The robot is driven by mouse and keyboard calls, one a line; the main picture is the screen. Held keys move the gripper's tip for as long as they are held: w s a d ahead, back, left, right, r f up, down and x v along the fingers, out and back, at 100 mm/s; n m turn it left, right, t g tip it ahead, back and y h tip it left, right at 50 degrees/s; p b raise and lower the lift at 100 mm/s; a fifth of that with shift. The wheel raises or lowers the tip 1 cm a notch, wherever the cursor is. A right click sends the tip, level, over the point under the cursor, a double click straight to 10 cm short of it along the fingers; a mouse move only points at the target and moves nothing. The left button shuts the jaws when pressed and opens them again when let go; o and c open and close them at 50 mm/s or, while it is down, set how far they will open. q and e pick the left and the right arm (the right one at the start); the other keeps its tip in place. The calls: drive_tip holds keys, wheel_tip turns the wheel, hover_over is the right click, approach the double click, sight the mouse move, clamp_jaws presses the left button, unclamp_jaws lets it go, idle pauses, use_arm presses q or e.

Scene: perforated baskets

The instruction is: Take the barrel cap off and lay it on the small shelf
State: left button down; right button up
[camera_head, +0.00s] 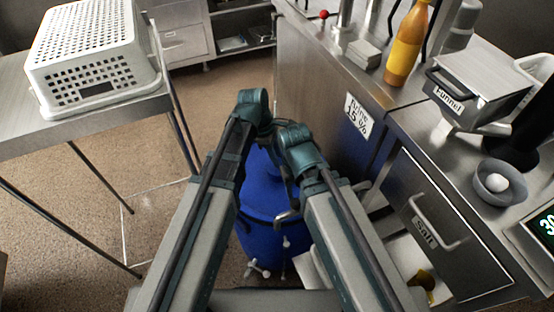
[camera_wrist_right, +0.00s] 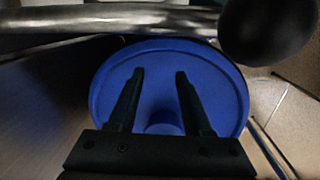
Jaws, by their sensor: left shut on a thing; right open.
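The blue barrel (camera_head: 262,240) stands on the floor between my two arms, beside the steel counter. In the right wrist view the blue round barrel cap (camera_wrist_right: 215,95) fills the middle, with a raised blue knob (camera_wrist_right: 165,129) on it. My right gripper (camera_wrist_right: 160,72) is open; its two dark fingers lie over the cap with nothing visible between them. My left gripper (camera_head: 262,130) is higher, above the barrel's far side. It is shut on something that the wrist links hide. The small shelf cannot be made out with certainty.
A white perforated basket (camera_head: 80,62) is upside down on the left table (camera_head: 75,131). The right counter holds an orange bottle (camera_head: 406,50), a funnel box (camera_head: 480,75) and a grey bowl (camera_head: 483,187). A salt drawer (camera_head: 440,225) is below. A metal bar (camera_wrist_right: 120,19) crosses the wrist view's top.

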wheel_tip(320, 180, up, 10)
drive_tip(key=p, duration=1)
